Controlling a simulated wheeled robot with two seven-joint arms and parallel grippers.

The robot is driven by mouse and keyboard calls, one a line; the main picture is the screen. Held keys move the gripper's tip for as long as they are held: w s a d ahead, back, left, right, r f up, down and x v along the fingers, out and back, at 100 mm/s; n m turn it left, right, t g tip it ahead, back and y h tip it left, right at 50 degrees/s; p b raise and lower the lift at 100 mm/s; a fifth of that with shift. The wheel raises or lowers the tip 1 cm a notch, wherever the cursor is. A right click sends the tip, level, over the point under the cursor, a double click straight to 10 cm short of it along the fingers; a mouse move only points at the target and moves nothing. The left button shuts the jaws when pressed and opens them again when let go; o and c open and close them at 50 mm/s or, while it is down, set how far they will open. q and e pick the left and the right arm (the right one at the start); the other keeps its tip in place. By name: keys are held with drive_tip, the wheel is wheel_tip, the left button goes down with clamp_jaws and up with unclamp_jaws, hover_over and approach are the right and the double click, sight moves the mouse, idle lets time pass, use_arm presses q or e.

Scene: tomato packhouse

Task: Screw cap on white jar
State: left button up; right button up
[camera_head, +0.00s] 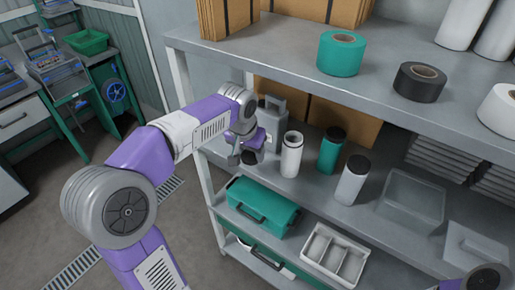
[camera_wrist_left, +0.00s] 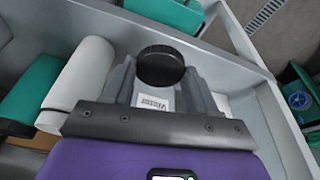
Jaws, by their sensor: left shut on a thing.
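My left gripper (camera_head: 246,152) is at the shelf's left end, shut on a black cap (camera_wrist_left: 160,66). The round cap sits between both fingers in the left wrist view; it also shows as a dark disc in the head view (camera_head: 251,158). The white jar (camera_head: 292,158) stands upright and open-topped on the middle shelf, just right of the gripper and apart from it. It shows left of the fingers in the left wrist view (camera_wrist_left: 80,78). My right gripper is not in view.
A green jar (camera_head: 330,153) and another white jar (camera_head: 351,184), both dark-topped, stand to the right. A grey canister (camera_head: 270,115) is behind the gripper. A clear bin (camera_head: 412,200) stands farther right. The upper shelf (camera_head: 285,55) overhangs behind; a green toolbox (camera_head: 262,203) is below.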

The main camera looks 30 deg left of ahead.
use_arm(q)
drive_tip(key=s+a+b, duration=0.1)
drive_tip(key=s, duration=1.4)
drive_tip(key=shift+s, duration=0.15)
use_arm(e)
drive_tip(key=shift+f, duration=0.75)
use_arm(q)
drive_tip(key=shift+f, duration=0.1)
